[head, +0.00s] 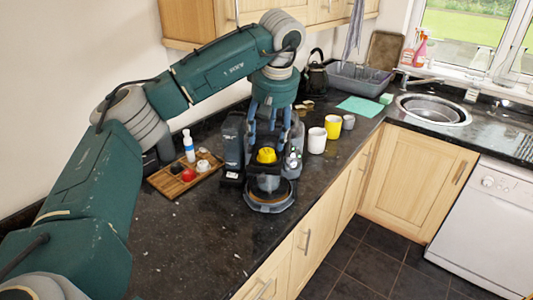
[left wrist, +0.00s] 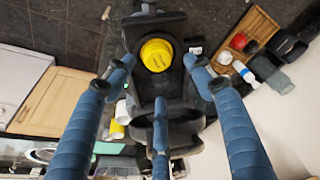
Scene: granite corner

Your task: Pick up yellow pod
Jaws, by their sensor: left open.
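The yellow pod (head: 266,155) sits on top of the dark coffee machine (head: 270,203) on the counter. It also shows in the left wrist view (left wrist: 156,55), round and yellow, near the fingertips. My left gripper (head: 268,128) is open and points down just above the pod. In the left wrist view its blue fingers (left wrist: 158,72) are spread, with the pod between the two outer tips and beyond the middle one. I cannot tell whether any finger touches the pod. My right gripper is not in view.
A wooden tray (head: 158,183) with a red pod (head: 188,174) and other small items stands left of the machine, near a white bottle (head: 188,147). A white mug (head: 317,141) and a yellow mug (head: 332,127) stand to its right. The front left counter is clear.

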